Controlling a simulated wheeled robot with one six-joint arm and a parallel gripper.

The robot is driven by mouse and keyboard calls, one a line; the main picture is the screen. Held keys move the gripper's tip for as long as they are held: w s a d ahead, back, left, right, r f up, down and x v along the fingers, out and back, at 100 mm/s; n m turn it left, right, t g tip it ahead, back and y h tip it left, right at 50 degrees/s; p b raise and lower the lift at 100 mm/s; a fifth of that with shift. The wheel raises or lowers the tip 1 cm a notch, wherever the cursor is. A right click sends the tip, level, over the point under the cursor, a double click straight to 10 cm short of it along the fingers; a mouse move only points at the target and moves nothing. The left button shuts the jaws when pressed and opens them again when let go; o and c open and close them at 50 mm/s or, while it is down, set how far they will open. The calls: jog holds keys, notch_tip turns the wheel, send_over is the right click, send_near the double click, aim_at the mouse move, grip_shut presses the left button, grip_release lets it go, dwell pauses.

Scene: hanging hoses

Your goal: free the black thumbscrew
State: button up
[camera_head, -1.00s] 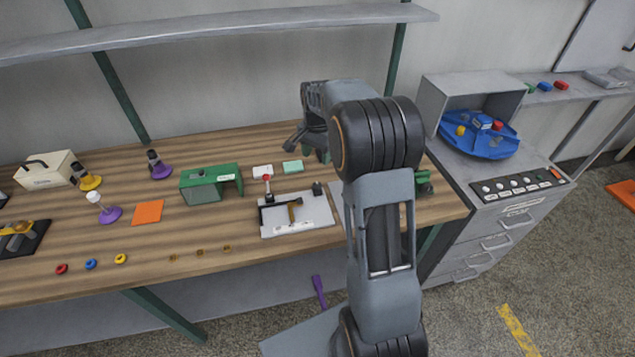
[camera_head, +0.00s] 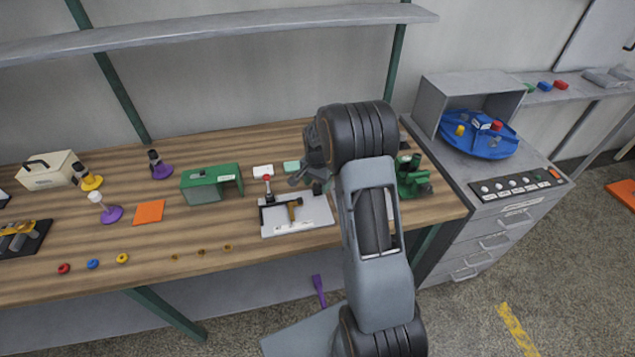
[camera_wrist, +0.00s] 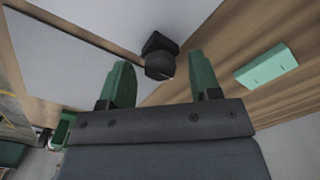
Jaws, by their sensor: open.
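The black thumbscrew (camera_wrist: 160,66) shows in the wrist view as a dark knob with a dark block behind it, at the edge of the pale plate (camera_wrist: 70,50). My gripper (camera_wrist: 162,78) has its two green fingers open, one to each side of the knob in the picture. I cannot tell how far the knob is from the fingers or whether they touch. In the head view the thumbscrew (camera_head: 317,187) is a small dark shape at the plate's back right corner, partly hidden by my gripper (camera_head: 303,178).
The plate (camera_head: 290,224) carries a red-topped lever (camera_head: 267,183) and a brass-coloured hooked piece (camera_head: 294,208). A light green block (camera_wrist: 266,66) lies to the right in the wrist view. A green housing (camera_head: 210,184) stands left. A green fixture (camera_head: 411,178) stands right of my arm.

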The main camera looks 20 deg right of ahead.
jog(key=c, duration=0.9)
jog(key=n+b, duration=0.1)
jog(key=n, duration=0.3)
jog(key=shift+n, duration=0.3)
jog(key=n+b, duration=0.1)
jog(key=n, duration=0.3)
jog(key=shift+n, duration=0.3)
jog(key=n+b, duration=0.1)
jog(key=n, duration=0.3)
jog(key=shift+n, duration=2.3)
